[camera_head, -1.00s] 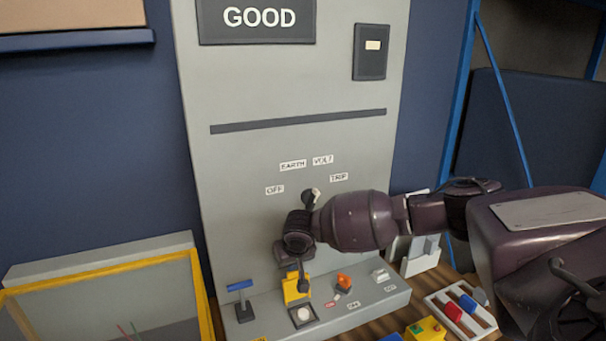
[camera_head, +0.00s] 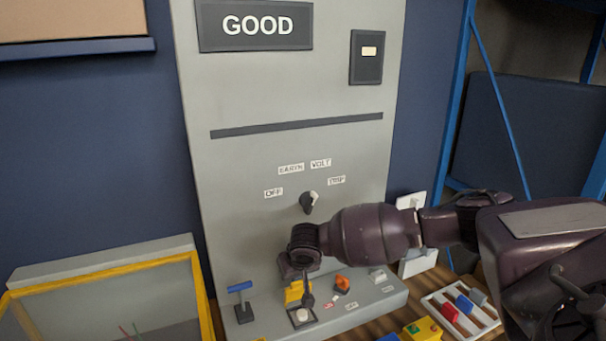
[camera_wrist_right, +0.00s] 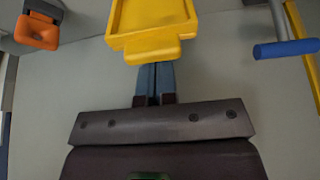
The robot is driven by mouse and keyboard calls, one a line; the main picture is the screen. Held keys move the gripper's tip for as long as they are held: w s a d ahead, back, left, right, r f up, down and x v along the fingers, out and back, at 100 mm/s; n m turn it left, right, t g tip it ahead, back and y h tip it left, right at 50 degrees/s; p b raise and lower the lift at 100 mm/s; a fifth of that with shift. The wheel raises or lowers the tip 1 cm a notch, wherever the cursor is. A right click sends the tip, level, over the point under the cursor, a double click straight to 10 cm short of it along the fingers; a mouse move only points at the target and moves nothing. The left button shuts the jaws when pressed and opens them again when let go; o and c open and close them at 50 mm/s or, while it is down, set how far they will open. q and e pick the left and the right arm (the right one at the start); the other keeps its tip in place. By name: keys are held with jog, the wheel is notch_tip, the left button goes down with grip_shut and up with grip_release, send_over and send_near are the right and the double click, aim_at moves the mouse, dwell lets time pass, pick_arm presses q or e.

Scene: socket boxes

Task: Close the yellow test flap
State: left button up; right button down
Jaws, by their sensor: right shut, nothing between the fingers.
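The yellow test flap (camera_head: 293,293) stands up on the ledge of the grey test panel, behind a dark square with a pale round disc (camera_head: 303,315). It is partly hidden by my right gripper (camera_head: 309,300), which points down in front of it. In the right wrist view the flap (camera_wrist_right: 152,22) is a yellow tray-like piece with a tab at its lower edge. My right gripper (camera_wrist_right: 155,70) is shut and empty, its fingertips at or just under that tab. I cannot tell whether they touch. My left gripper is not in view.
The ledge also holds a blue-handled lever (camera_head: 240,288) at left and an orange piece (camera_head: 342,284) at right. A selector knob (camera_head: 309,202) is above, and the screen (camera_head: 255,25) reads GOOD. A rack of coloured pieces (camera_head: 462,308) stands at right.

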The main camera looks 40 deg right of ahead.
aim_at(299, 283)
jog(key=shift+g, duration=0.3)
jog(key=s+f, duration=0.2)
jog(key=s, duration=0.1)
jog(key=shift+s+a+f, duration=0.1)
jog(key=shift+a+f, duration=0.25)
jog(key=shift+f, duration=0.05)
jog(key=shift+a+f, duration=0.1)
jog(key=shift+f, duration=0.05)
jog(key=shift+w+f, duration=0.25)
jog(key=shift+w, duration=0.25)
jog(key=shift+w+d+r, duration=0.1)
jog(key=shift+w+d, duration=0.1)
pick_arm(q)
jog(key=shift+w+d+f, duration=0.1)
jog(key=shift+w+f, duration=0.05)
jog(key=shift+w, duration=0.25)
pick_arm(e)
jog(key=shift+s+r, duration=0.2)
jog(key=shift+r, duration=3.6)
